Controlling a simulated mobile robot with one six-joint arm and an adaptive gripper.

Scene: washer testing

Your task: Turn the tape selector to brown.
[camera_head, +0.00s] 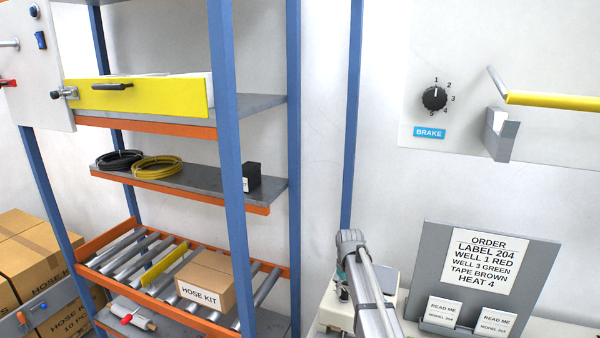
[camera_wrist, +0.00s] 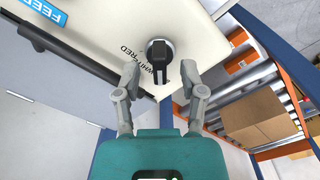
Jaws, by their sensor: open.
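The tape selector is a black knob (camera_wrist: 159,52) on a cream machine top (camera_wrist: 195,35) in the wrist view. Its raised grip bar runs roughly up and down in the picture. The printed words WHITE and RED show beside its lower left; no BROWN label is visible. My gripper (camera_wrist: 159,74) is open, with one fingertip on each side of the knob's lower end and gaps showing between. In the head view my arm covers much of the cream machine (camera_head: 334,316), and the knob cannot be made out there. An order sign (camera_head: 485,262) reads TAPE BROWN.
A blue FEED label (camera_wrist: 42,10) and a dark grey edge lie left of the knob. A shelf rack with rollers and a HOSE KIT box (camera_head: 206,285) stands left of the machine. A BRAKE dial (camera_head: 434,98) and yellow-handled lever (camera_head: 550,101) are on the wall panel.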

